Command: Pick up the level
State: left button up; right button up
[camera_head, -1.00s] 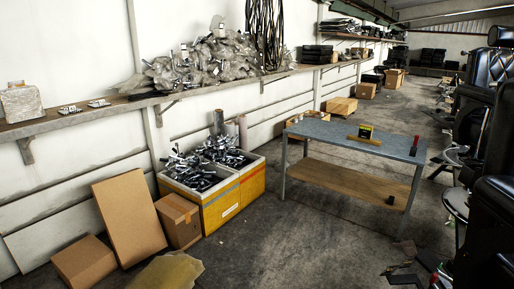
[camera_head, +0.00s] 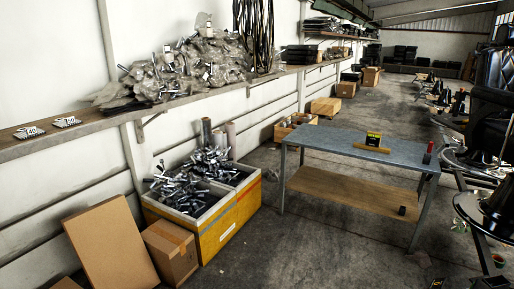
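A grey-topped metal table (camera_head: 325,139) stands right of centre in the head view, some way off. On its top lies a thin yellow bar (camera_head: 370,149) that looks like the level; it is small, so its details are unclear. A black and yellow box-like thing (camera_head: 374,138) stands right behind the bar. A red and dark upright object (camera_head: 428,152) stands near the table's right end. Neither of my grippers shows in the view.
The table's wooden lower shelf (camera_head: 335,190) holds a small dark object (camera_head: 402,211). Yellow crates (camera_head: 222,226) of metal parts and cardboard boxes (camera_head: 112,243) line the left wall. Black chairs (camera_head: 490,140) crowd the right side. Floor (camera_head: 300,250) before the table is clear.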

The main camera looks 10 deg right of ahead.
aim_at(374, 139)
jog(key=i+l+z, duration=0.1)
jog(key=i+z, duration=0.6)
jog(key=i+j+z, duration=0.15)
jog(key=i+z, duration=0.4)
jog(key=i, duration=0.85)
jog(key=i+z, duration=0.15)
jog(key=i, duration=0.85)
